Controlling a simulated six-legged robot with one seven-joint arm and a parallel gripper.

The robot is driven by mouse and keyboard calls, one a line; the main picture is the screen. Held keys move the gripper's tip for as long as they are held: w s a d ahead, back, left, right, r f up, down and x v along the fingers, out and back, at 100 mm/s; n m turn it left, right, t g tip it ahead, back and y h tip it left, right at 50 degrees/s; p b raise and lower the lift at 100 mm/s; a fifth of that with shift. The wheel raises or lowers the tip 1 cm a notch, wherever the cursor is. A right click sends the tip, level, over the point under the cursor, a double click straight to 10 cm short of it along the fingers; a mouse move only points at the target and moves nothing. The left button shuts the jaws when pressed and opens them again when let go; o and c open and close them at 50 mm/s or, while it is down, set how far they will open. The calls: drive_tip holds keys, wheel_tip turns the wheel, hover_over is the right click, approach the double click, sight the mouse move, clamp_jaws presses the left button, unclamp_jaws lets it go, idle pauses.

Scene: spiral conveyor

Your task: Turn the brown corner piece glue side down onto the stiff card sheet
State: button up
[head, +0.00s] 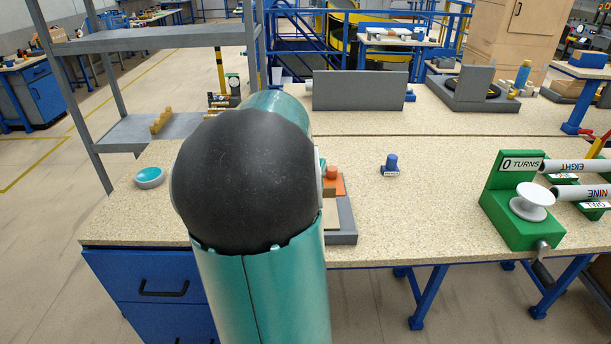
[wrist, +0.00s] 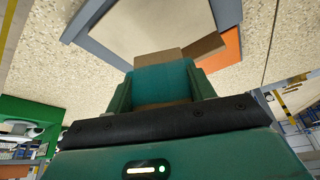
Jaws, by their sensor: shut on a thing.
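In the wrist view, my gripper (wrist: 163,92) is shut on the brown corner piece (wrist: 158,57). A brown face sticks out beyond the fingers, and another brown face (wrist: 202,48) slants to the right. A teal surface lies between the fingers; I cannot tell if it is part of the piece or the gripper. The pale stiff card sheet (wrist: 145,25) lies in a grey frame (wrist: 97,48) past the fingertips. I cannot tell whether the piece touches the card. In the head view my arm hides the gripper, the piece and most of the frame (head: 343,239).
An orange block (head: 331,184) stands at the frame's far end. A small blue knob (head: 391,162) is to its right, a teal-topped disc (head: 149,177) to the left. A green turn-counter stand (head: 517,205) is at right. The bench between is clear.

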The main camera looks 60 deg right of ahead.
drive_tip(key=shift+w+f, duration=0.1)
drive_tip(key=shift+f, duration=2.65)
drive_tip(key=shift+f, duration=0.1)
drive_tip(key=o, duration=1.5)
drive_tip(key=shift+c, duration=0.2)
drive_tip(key=v, duration=1.3)
drive_tip(key=shift+r, duration=0.35)
drive_tip(key=shift+a, duration=0.1)
